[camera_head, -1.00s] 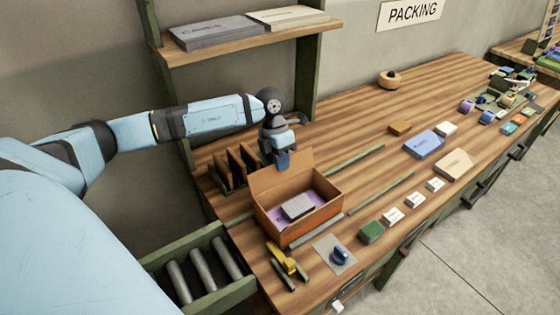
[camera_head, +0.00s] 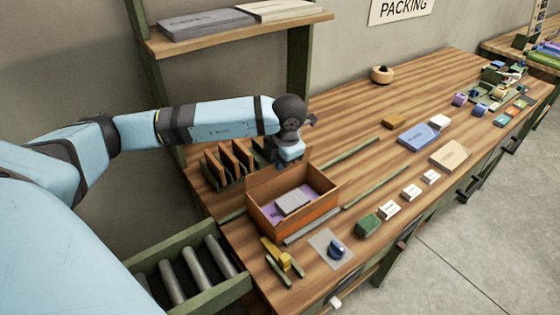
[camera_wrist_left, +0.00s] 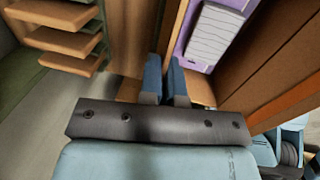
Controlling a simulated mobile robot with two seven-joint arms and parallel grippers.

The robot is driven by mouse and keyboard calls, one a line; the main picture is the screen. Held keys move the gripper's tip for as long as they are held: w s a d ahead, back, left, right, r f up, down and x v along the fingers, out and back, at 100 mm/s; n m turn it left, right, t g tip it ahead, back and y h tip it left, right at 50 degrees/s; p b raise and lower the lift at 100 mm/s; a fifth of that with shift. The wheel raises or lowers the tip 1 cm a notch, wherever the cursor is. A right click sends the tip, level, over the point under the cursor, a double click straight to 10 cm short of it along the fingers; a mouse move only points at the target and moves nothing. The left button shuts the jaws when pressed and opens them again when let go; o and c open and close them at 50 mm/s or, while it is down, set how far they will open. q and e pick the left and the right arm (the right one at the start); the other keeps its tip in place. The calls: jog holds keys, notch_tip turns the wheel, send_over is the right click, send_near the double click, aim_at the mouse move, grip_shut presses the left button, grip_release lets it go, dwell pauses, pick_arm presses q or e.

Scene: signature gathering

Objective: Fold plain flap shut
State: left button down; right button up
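An open cardboard box (camera_head: 310,212) stands on the bench. Inside it lie a grey printed block (camera_head: 292,202) and purple lining, which also show in the wrist view (camera_wrist_left: 215,38). A brown panel (camera_head: 262,190) stands up along the back of the box; I cannot tell whether it is the plain flap. My left gripper (camera_head: 286,160) is at the top of this back side, pointing down. In the wrist view its two blue fingers (camera_wrist_left: 166,82) are close together with a narrow gap, beside a cardboard edge. Whether they hold that edge is unclear. My right gripper is out of view.
A rack with upright brown dividers (camera_head: 228,165) stands left of the box. Grey-green strips (camera_head: 350,155) lie behind and in front of it. A yellow tool (camera_head: 280,258) and a blue-handled item (camera_head: 336,248) are in front.

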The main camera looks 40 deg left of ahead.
pick_arm(q)
jog(key=c, duration=1.3)
grip_release()
jog(key=shift+r, duration=0.1)
jog(key=r, duration=0.4)
jog(key=d+r, duration=0.1)
jog(key=r, duration=0.4)
jog(key=d+r+b, duration=0.1)
jog(key=r, duration=0.3)
jog(key=shift+s+d+r, duration=0.2)
jog(key=shift+s, duration=0.2)
